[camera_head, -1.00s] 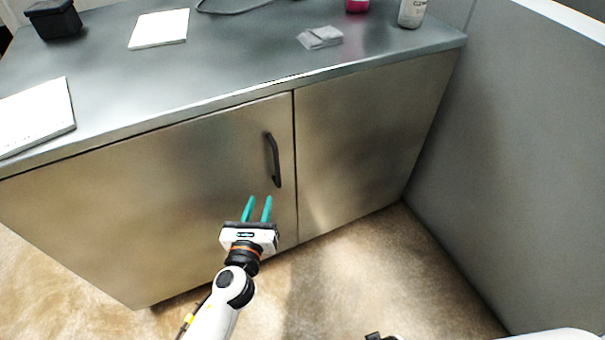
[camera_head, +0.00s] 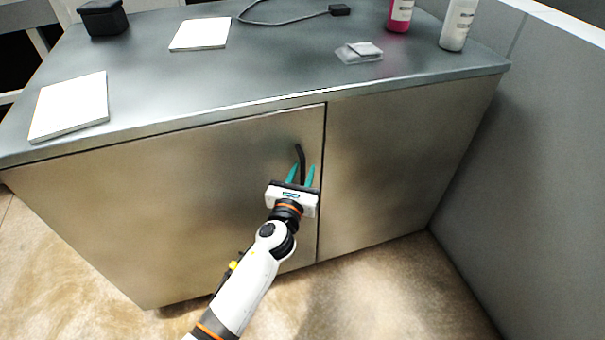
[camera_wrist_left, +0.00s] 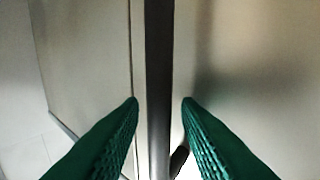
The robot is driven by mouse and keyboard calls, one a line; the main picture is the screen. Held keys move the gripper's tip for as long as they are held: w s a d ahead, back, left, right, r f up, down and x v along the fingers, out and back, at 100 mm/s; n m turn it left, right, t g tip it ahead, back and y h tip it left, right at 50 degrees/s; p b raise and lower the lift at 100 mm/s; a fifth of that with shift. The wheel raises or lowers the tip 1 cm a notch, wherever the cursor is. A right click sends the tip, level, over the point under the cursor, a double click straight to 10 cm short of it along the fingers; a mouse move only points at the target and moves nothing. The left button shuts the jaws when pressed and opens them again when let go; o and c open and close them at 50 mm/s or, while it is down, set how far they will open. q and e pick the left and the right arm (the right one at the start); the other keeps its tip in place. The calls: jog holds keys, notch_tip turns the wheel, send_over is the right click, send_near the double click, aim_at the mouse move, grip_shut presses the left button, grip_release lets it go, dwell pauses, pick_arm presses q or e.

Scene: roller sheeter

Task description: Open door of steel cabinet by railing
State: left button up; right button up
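The steel cabinet has a left door (camera_head: 190,190) and a right panel (camera_head: 385,165), with a narrow vertical gap between them; the door looks closed. A black bar handle (camera_head: 300,155) stands upright near the left door's right edge. My left gripper (camera_head: 301,175) is open, its two teal fingers on either side of the handle's lower part in the head view. In the left wrist view the dark handle bar (camera_wrist_left: 159,70) runs between the green fingers (camera_wrist_left: 160,102), with space on both sides. The handle's lower end is partly hidden. My right gripper does not show.
On the grey countertop (camera_head: 250,75) lie white pads (camera_head: 70,105), (camera_head: 200,34), a black box (camera_head: 103,17), a cable (camera_head: 290,20), a clear packet (camera_head: 360,52) and bottles (camera_head: 456,25). A grey wall (camera_head: 540,150) stands close on the right. Bare floor (camera_head: 350,290) lies in front.

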pick_arm(q)
jog(key=shift+w, duration=0.15)
jog(key=shift+c, duration=0.5)
grip_shut()
